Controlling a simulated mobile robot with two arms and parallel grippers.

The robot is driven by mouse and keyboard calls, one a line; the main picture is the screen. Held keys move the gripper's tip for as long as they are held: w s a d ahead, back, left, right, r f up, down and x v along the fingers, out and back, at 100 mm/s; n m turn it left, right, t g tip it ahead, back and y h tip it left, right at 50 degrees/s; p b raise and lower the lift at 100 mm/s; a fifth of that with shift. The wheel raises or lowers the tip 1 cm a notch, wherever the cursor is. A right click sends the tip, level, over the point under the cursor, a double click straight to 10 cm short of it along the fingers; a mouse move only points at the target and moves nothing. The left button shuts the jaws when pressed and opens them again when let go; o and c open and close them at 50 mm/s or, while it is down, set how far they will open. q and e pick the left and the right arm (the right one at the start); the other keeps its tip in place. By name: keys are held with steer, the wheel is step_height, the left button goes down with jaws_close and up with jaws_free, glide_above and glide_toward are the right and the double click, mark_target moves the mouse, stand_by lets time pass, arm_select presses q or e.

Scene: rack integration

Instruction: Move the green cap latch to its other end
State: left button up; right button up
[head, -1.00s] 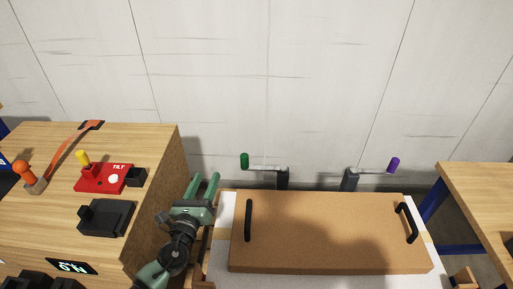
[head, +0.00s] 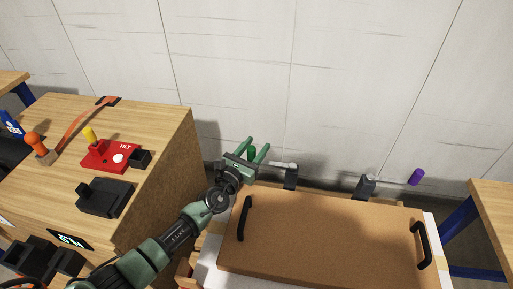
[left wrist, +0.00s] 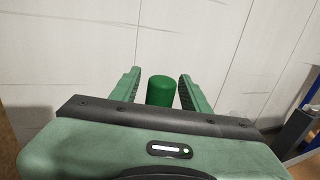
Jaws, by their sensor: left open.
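The green cap latch (head: 252,153) is a small green cylinder on the end of a light metal arm behind the brown board. My left gripper (head: 254,146) is open, with its two fingers pointing at the back wall and the green cap between them in the head view. In the left wrist view the green cap (left wrist: 161,90) stands upright between the open fingers (left wrist: 158,84), with a gap to each finger. My right gripper is in neither view.
A brown board (head: 320,240) with two black handles lies in front of the latches. A purple cap (head: 416,177) stands further right. A wooden bench (head: 155,125) with a red TILT box (head: 108,156) is at left. Another table (head: 497,205) is at right.

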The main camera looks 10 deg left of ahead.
arm_select(q)
steer(key=shift+w, duration=0.2)
jaws_close()
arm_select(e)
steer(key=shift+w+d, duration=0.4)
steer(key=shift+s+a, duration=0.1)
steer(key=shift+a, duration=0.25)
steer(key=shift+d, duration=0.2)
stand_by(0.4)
